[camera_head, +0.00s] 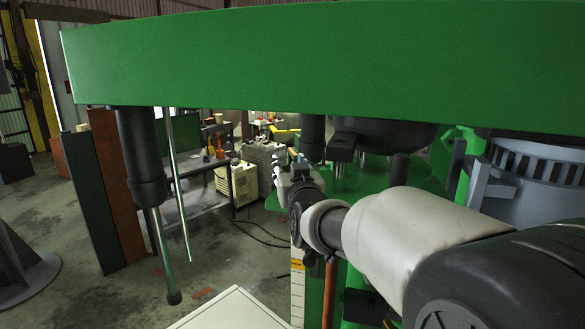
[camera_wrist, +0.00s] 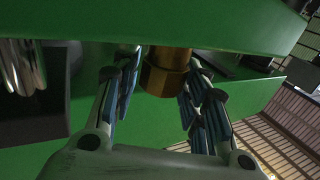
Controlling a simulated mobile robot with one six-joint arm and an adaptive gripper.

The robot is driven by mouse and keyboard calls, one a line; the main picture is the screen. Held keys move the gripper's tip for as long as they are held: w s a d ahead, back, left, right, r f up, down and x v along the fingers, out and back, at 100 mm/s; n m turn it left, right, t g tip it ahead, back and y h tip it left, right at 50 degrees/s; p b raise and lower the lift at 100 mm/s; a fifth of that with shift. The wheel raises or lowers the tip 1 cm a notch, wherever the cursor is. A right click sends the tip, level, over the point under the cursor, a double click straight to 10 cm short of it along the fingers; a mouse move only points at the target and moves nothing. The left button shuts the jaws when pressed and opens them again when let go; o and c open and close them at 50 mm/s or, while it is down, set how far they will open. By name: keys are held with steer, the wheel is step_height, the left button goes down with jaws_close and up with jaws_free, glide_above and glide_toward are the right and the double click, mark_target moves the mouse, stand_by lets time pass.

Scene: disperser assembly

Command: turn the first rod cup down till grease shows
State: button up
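The brass-coloured cup (camera_wrist: 168,75) hangs below a green beam in the wrist view. It stands between the two fingers of my gripper (camera_wrist: 162,88), near their tips. The fingers are spread, one on each side of the cup. A narrow gap shows at the left finger; at the right finger I cannot tell whether it touches. No grease can be made out on the cup. In the head view my gripper (camera_head: 283,168) is small and partly hidden by my wrist, and the cup cannot be made out there.
The large green beam (camera_head: 320,58) spans the head view above my arm. A dark cylinder with a thin rod (camera_head: 140,155) hangs from its left end. A white surface (camera_head: 232,312) lies low in front. Shiny metal rods (camera_wrist: 22,75) stand left in the wrist view.

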steer(key=c, duration=0.7)
steer(key=shift+a+r+m+h, duration=0.1)
steer(key=shift+r+m+h, duration=0.15)
steer(key=shift+h, duration=0.25)
